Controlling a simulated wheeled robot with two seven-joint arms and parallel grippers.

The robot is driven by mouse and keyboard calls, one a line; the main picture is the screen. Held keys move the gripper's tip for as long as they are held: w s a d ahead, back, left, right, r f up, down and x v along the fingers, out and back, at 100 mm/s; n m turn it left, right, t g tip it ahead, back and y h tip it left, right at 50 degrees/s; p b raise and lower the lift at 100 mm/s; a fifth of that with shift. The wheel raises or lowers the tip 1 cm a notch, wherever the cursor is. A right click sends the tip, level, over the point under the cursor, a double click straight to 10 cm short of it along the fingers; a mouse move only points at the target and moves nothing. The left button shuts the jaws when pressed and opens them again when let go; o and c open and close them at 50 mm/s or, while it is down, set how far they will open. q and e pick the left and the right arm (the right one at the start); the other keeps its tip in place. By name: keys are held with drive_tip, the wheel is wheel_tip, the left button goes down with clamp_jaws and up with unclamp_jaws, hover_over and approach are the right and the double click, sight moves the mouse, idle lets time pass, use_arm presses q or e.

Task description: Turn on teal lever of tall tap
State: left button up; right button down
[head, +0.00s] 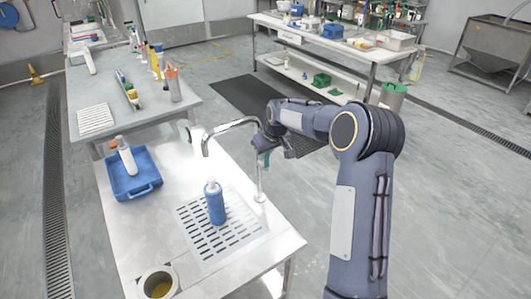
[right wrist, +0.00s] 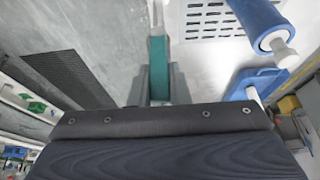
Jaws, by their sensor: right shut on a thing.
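The tall tap (head: 228,126) has a metal post rising from the right edge of the metal counter and a spout curving left over the slotted drain. Its teal lever (right wrist: 159,72) stands between the two grey fingers of my right gripper (right wrist: 158,88) in the right wrist view. The gripper is shut on the lever. In the head view my right gripper (head: 262,148) is at the tap's upper part and hides much of it; a bit of teal shows just below. My left gripper is not in view.
A blue bottle (head: 214,203) stands on the slotted drain (head: 240,236) near the tap. A blue tray (head: 148,186) with a white bottle lies at the counter's left. A round container (head: 158,283) is at the front. Floor right of the counter is clear.

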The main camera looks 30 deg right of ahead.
drive_tip(key=shift+a+f+h+b, duration=0.1)
drive_tip(key=shift+a+h+b, duration=0.2)
drive_tip(key=shift+b, duration=0.3)
drive_tip(key=a+h+b, duration=0.1)
drive_tip(key=h+b, duration=0.1)
drive_tip(key=b, duration=0.1)
drive_tip(key=a+f+n+h+b, duration=0.1)
drive_tip(key=h+b, duration=0.1)
drive_tip(key=b, duration=0.2)
drive_tip(key=a+f+h+b, duration=0.1)
drive_tip(key=h+b, duration=0.1)
drive_tip(key=b, duration=0.2)
drive_tip(key=shift+s+a+t, duration=0.1)
drive_tip(key=shift+a+t, duration=0.15)
drive_tip(key=shift+t, duration=0.15)
drive_tip(key=h+b, duration=0.2)
drive_tip(key=b, duration=0.1)
drive_tip(key=a+f+n+h+b, duration=0.1)
drive_tip(key=h+b, duration=0.1)
drive_tip(key=b, duration=0.2)
drive_tip(key=a+f+t+h+b, duration=0.1)
drive_tip(key=b, duration=0.3)
drive_tip(key=shift+s+f+n+h, duration=0.15)
drive_tip(key=shift+n+h, duration=0.25)
drive_tip(key=shift+t+h+b, duration=0.3)
drive_tip(key=shift+h+b, duration=0.2)
drive_tip(key=shift+b, duration=0.55)
drive_tip(key=c, duration=1.4)
unclamp_jaws()
drive_tip(key=shift+o, duration=0.2)
